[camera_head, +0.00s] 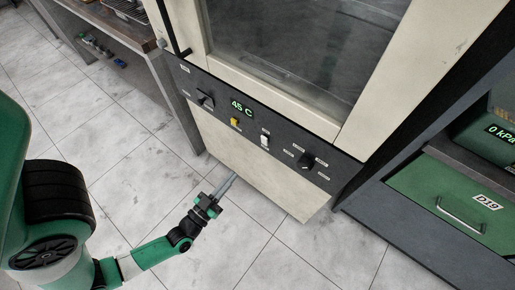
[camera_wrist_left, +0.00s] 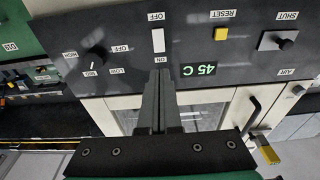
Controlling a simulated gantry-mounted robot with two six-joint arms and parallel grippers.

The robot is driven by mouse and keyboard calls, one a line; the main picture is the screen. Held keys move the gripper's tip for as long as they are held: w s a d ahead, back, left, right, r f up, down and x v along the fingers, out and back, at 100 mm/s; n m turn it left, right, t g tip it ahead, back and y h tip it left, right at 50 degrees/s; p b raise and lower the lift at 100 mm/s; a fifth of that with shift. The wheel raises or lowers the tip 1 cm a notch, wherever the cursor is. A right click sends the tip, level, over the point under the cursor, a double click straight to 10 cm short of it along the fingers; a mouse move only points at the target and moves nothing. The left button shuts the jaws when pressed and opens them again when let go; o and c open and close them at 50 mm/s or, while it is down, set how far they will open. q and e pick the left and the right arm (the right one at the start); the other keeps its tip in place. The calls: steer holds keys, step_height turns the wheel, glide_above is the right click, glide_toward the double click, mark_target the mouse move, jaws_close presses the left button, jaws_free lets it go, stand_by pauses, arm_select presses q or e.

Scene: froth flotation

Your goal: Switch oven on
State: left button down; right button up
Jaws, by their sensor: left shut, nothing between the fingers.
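The oven (camera_head: 250,180) is cream with a large glass door and a dark control panel (camera_head: 283,152). Its white rocker switch (camera_head: 264,141) sits to the right of the yellow reset button (camera_head: 235,122). The switch (camera_wrist_left: 158,40) also shows in the left wrist view, between the OFF and ON labels. The green display (camera_head: 241,108) reads 45 C. My left gripper (camera_head: 232,179) is shut and empty, below the panel in the head view. In the left wrist view its fingertips (camera_wrist_left: 158,72) point at the switch's ON end; contact cannot be told. My right gripper is not in view.
A black knob (camera_head: 305,161) is on the panel's right and a shut-off knob (camera_head: 206,100) on its left. A dark bench with a green drawer (camera_head: 440,194) stands at right, a table (camera_head: 125,35) at upper left. Tiled floor in front is clear.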

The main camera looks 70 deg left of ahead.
mark_target(263, 140)
arm_select(q)
steer(key=shift+w+r, duration=0.1)
steer(key=b+x, duration=0.3)
steer(key=x, duration=1)
steer(key=shift+b, duration=0.35)
steer(key=shift+w+a+r, duration=0.1)
steer(key=shift+w+a, duration=0.2)
steer(key=shift+w, duration=0.1)
